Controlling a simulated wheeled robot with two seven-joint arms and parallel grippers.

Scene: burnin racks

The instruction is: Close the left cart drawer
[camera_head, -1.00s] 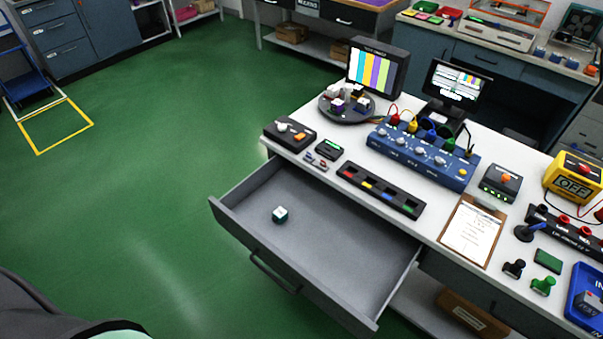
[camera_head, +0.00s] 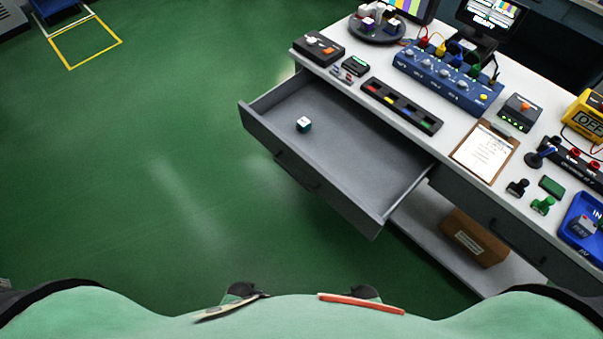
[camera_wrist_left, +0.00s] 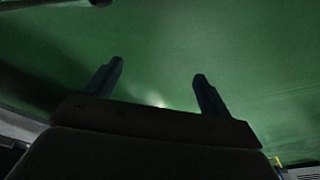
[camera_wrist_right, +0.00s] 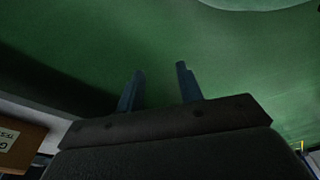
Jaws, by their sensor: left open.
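The left cart drawer (camera_head: 325,194) is pulled well out from under the white worktop in the head view. Its grey tray is open to view, with a small white and dark teal cube (camera_head: 304,124) inside near its left end. A dark bar handle (camera_head: 297,171) is on its front. My left gripper (camera_wrist_left: 158,82) shows in its wrist view with two fingers apart and nothing between them, above green floor. My right gripper (camera_wrist_right: 159,78) shows in its wrist view with fingers apart and empty, also over green floor.
The worktop holds a black slotted tray (camera_head: 402,107), a blue instrument box (camera_head: 447,79), a clipboard (camera_head: 484,151) and stamps. A cardboard box (camera_head: 468,238) sits on the lower shelf (camera_head: 420,221) right of the drawer. Green floor is clear left of and before the drawer.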

